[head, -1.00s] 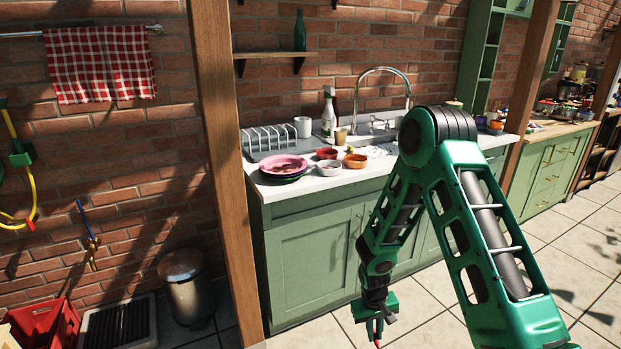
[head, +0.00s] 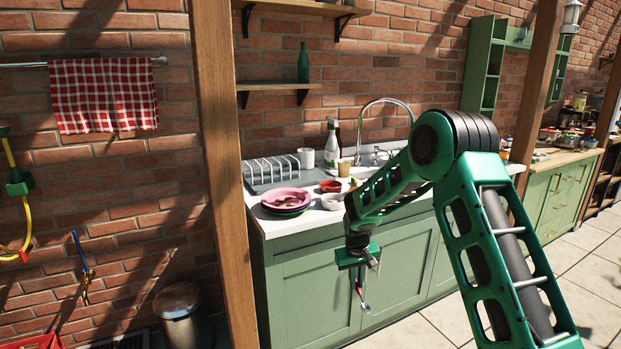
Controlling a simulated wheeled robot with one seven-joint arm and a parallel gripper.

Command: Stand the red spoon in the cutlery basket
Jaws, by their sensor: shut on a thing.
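My gripper (head: 359,270) is in front of the green cabinet doors, below the counter's front edge. It points down and is shut on a thin spoon (head: 364,305), which hangs below the jaws. The spoon shows a small reddish part near the jaws and a pale, shiny lower end. I cannot make out a cutlery basket for sure. A wire dish rack (head: 262,186) stands at the left end of the counter, and a small tan cup (head: 344,168) stands to its right.
The white counter (head: 285,228) holds pink plates (head: 284,198), a red bowl (head: 331,186), a white bowl (head: 333,202), a white mug (head: 306,158) and a bottle (head: 331,145). A curved tap (head: 384,100) rises behind. A wooden post (head: 218,150) stands at the left.

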